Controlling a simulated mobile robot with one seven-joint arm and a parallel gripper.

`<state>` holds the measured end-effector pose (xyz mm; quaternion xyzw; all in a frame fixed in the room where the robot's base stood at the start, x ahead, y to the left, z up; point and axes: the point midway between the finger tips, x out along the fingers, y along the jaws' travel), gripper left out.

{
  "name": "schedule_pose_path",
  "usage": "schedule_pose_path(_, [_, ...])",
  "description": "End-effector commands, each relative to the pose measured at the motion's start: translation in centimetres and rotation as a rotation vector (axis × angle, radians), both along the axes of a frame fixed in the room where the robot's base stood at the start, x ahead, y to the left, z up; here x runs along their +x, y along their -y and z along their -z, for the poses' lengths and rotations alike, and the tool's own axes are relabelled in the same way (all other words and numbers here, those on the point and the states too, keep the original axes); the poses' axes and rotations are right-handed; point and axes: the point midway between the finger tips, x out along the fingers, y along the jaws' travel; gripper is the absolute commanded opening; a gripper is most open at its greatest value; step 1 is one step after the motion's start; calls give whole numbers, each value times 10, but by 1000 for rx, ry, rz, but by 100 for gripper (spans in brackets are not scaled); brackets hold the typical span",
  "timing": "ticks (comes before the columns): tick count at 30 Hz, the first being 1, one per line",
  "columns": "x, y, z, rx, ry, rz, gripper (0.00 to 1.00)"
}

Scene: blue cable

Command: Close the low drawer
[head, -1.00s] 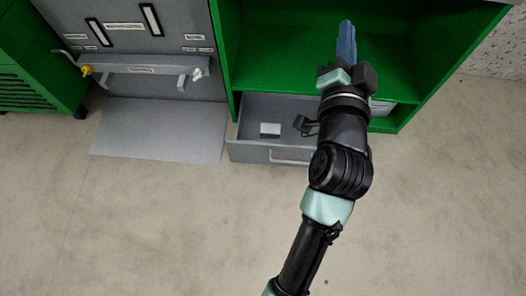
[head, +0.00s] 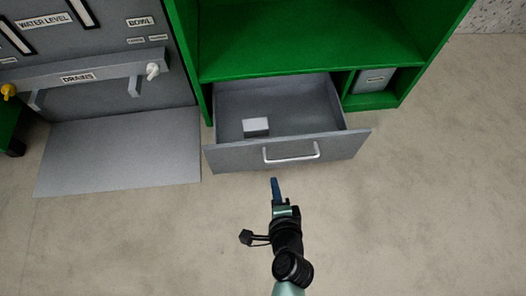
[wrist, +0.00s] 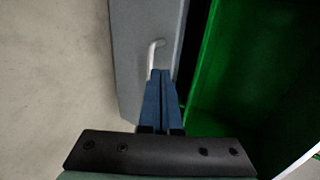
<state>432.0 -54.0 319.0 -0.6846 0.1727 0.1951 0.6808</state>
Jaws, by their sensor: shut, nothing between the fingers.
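The low drawer (head: 230,158) is grey and stands pulled out of the bottom of the green cabinet, its inside showing from above. A light handle (head: 291,153) is on its front face. A small pale block (head: 256,127) lies in the drawer. My gripper (head: 275,182) is in front of the drawer front, just below the handle in the head view. Its blue fingers are together and empty. In the wrist view the fingers (wrist: 157,75) point at the drawer front (wrist: 135,50), with their tips by the handle (wrist: 152,54). I cannot tell whether they touch.
The green cabinet (head: 300,45) has an open shelf above the drawer. A small grey drawer or box (head: 373,80) sits in a compartment to the right. To the left are a grey panel with a DRAINS bar (head: 90,76) and a grey plate (head: 120,150). The floor (head: 420,200) in front is clear.

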Motion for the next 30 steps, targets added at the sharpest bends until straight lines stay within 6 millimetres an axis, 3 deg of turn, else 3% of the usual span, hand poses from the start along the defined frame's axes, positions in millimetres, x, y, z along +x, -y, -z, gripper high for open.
schedule_pose_path(15, [86,-2,51,-6,5,-2,0])
schedule_pose_path(22, [117,-3,48,-4,5,-2,0])
schedule_pose_path(30, [125,-4,46,-3,2,-2,0])
